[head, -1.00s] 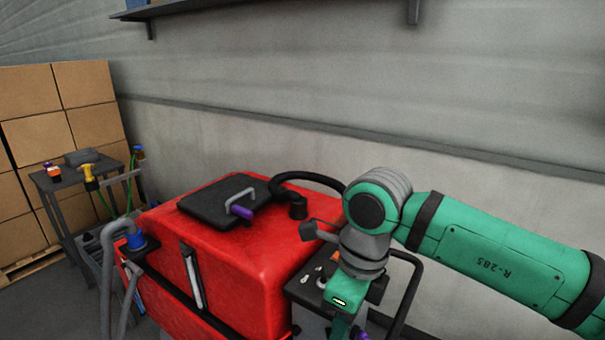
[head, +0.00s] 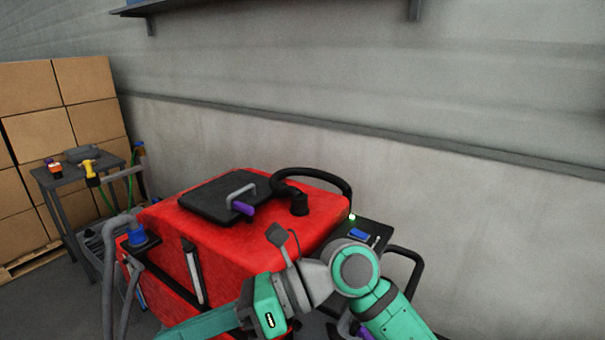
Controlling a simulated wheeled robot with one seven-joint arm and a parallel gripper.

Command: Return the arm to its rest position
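My green and grey arm (head: 355,268) shows at the bottom of the head view, in front of the red scrubber tank (head: 285,235). Its upper part comes in from the bottom right and bends at a round grey joint. A further green part (head: 205,325) runs down to the left and leaves the picture at the bottom edge. My gripper is not in view, so I cannot tell whether it is open or shut or holds anything.
The scrubber has a black lid (head: 215,199) with a purple-marked handle, a black hose (head: 325,174) and a control panel (head: 370,236) behind my arm. A small table (head: 75,178) with a yellow-topped tool and stacked boxes (head: 85,85) stand at left. A shelf hangs above.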

